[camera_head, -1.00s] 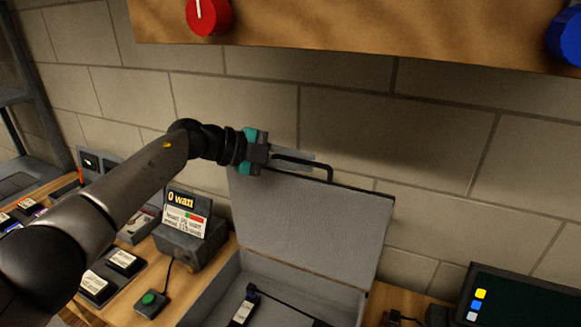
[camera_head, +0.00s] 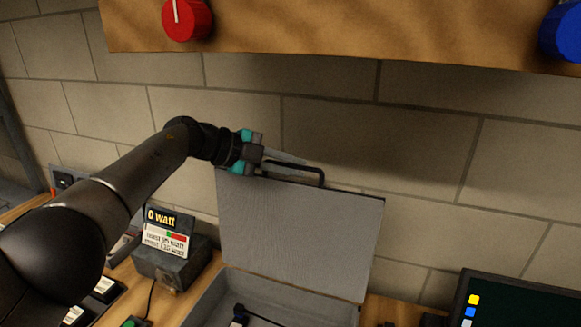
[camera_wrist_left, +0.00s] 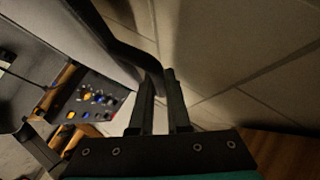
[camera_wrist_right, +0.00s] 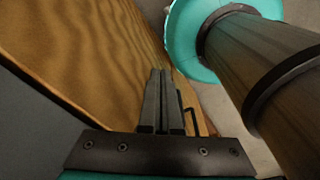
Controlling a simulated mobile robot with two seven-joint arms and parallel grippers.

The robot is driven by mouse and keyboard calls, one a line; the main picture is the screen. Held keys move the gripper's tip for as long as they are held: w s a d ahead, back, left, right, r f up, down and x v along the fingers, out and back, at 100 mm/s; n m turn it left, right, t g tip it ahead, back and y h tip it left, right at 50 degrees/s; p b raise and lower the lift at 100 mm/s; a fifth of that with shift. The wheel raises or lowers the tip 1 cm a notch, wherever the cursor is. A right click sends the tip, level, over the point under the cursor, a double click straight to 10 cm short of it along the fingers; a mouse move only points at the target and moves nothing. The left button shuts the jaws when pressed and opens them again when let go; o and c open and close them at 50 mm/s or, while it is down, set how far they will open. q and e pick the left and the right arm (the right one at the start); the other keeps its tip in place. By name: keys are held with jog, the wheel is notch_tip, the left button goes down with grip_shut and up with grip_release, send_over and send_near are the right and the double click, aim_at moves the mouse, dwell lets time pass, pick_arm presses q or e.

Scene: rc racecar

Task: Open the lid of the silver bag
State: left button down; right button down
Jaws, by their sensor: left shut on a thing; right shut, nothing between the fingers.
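The silver bag's lid (camera_head: 300,235) stands open, roughly upright in front of the wall, and shows its grey inner side. The bag's lower part (camera_head: 218,292) lies on the table below, cut off by the picture's bottom edge. A black handle (camera_head: 322,176) is on the lid's top edge. My left gripper (camera_head: 268,160) is at the handle's left end. In the left wrist view its fingers (camera_wrist_left: 160,85) are shut on the black handle (camera_wrist_left: 120,46). My right gripper (camera_wrist_right: 163,85) is shut and empty, seen only in the right wrist view.
A power box reading 0 watt (camera_head: 174,262) stands left of the bag. A dark monitor (camera_head: 520,300) is at the lower right. A wooden board with a red knob (camera_head: 187,18) and a blue knob (camera_head: 562,32) hangs above. The brick wall is close behind the lid.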

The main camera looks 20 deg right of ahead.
pick_arm(q)
jog(key=shift+f, duration=0.1)
jog(key=c, duration=0.9)
grip_release()
jog(key=shift+a, duration=0.1)
jog(key=shift+a+r, duration=0.2)
jog(key=shift+a, duration=0.25)
jog(key=b+v, duration=0.1)
jog(key=v, duration=1.3)
jog(key=shift+r, duration=0.25)
